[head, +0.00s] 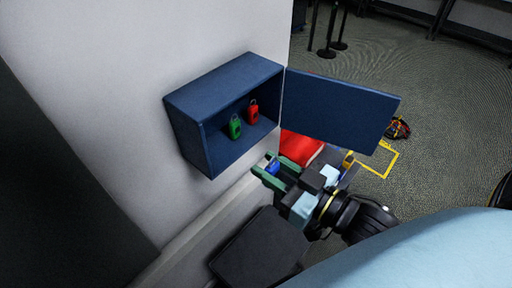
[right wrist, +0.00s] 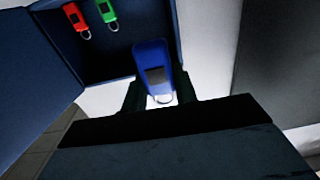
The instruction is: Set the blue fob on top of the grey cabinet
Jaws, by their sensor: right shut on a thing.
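The blue fob (head: 272,165) is between the fingertips of my right gripper (head: 268,172), which is shut on it. The right wrist view shows the fob (right wrist: 151,62) large, with a dark patch and a metal ring end near the jaws. The gripper is in front of and below the open blue wall box, apart from it. A dark grey box-like top (head: 258,248) lies below and left of the gripper; it may be the grey cabinet, and its surface looks bare. My left gripper is not in view.
The blue wall box (head: 195,105) holds a green fob (head: 235,127) and a red fob (head: 253,112). Its door (head: 340,108) stands open to the right, above my right gripper. A red object (head: 301,147) lies behind the gripper. The white wall (head: 110,90) is at left.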

